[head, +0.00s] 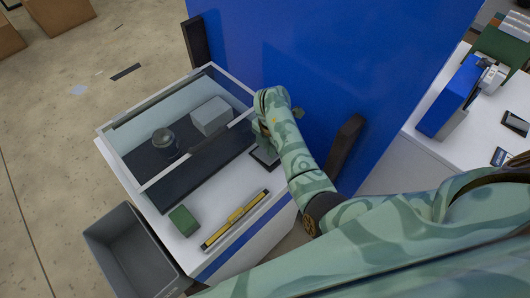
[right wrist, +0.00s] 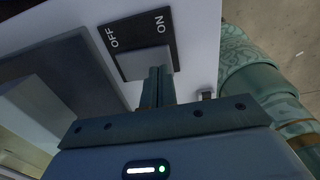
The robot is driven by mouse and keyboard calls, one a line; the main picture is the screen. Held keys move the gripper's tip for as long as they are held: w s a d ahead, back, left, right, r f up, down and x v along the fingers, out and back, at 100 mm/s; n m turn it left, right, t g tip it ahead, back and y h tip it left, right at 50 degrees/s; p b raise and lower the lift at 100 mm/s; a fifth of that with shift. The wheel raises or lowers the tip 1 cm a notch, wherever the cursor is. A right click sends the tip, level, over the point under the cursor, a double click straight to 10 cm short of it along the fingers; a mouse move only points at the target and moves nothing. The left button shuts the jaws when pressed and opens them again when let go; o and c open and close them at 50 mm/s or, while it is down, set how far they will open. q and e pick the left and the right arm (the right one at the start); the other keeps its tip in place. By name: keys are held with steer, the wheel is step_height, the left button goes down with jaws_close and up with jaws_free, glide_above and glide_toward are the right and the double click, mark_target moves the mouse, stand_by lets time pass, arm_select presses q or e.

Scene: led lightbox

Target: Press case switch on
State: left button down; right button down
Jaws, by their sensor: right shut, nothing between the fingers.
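The case (head: 118,133) is a glass-topped box on a white cabinet, with a dark floor. A dark switch plate lies beside its right end; it is marked OFF on the left and ON on the right in the right wrist view (right wrist: 164,42). Its pale grey rocker (right wrist: 133,66) sits below the lettering. My right gripper (right wrist: 160,72) is shut and empty, its fingertips at the ON side of the rocker; I cannot tell whether they touch. In the head view my right gripper (head: 263,146) reaches down at the plate, partly hidden by my wrist. My left gripper is out of view.
A round dark object (head: 165,143) and a white block (head: 211,116) are inside the case. A green block (head: 183,221) and a yellow level (head: 236,219) lie in front. A grey bin (head: 135,250) stands left; a blue panel (head: 310,60) rises behind.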

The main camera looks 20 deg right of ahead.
steer(key=shift+f+b, duration=0.9)
steer(key=shift+f, duration=0.15)
stand_by(0.5)
steer(key=shift+r, duration=0.15)
step_height(320, 180, up, 7)
steer(key=p, duration=0.6)
steer(key=shift+a, duration=0.1)
steer(key=shift+a, duration=0.1)
